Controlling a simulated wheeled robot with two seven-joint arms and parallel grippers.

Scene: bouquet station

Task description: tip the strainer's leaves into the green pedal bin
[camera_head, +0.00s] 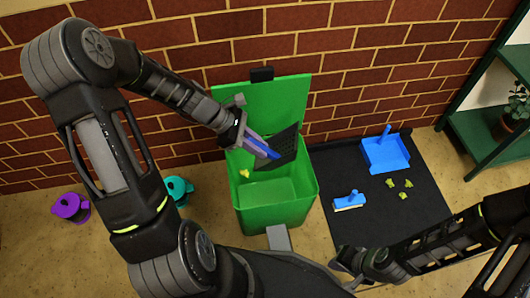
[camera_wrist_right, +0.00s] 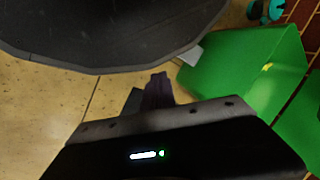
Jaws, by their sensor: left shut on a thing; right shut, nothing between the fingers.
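The green pedal bin (camera_head: 303,200) stands against the brick wall with its lid (camera_head: 285,100) up; it also shows in the right wrist view (camera_wrist_right: 225,75). My left gripper (camera_head: 254,142) is shut on the strainer's blue handle. The dark strainer (camera_head: 289,146) is steeply tilted over the bin's opening. A yellow-green leaf (camera_head: 244,173) shows at the bin's left inner side; whether it is falling or resting I cannot tell. Leaves still on the strainer cannot be made out. My right gripper (camera_wrist_right: 158,88) is shut and empty, low in front of the bin.
A black mat (camera_head: 375,222) right of the bin holds a blue dustpan (camera_head: 386,153), a blue brush (camera_head: 350,201) and several green leaf bits (camera_head: 404,190). Purple (camera_head: 71,207) and teal (camera_head: 178,188) cans stand at left. A green shelf (camera_head: 480,135) with a plant is at right.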

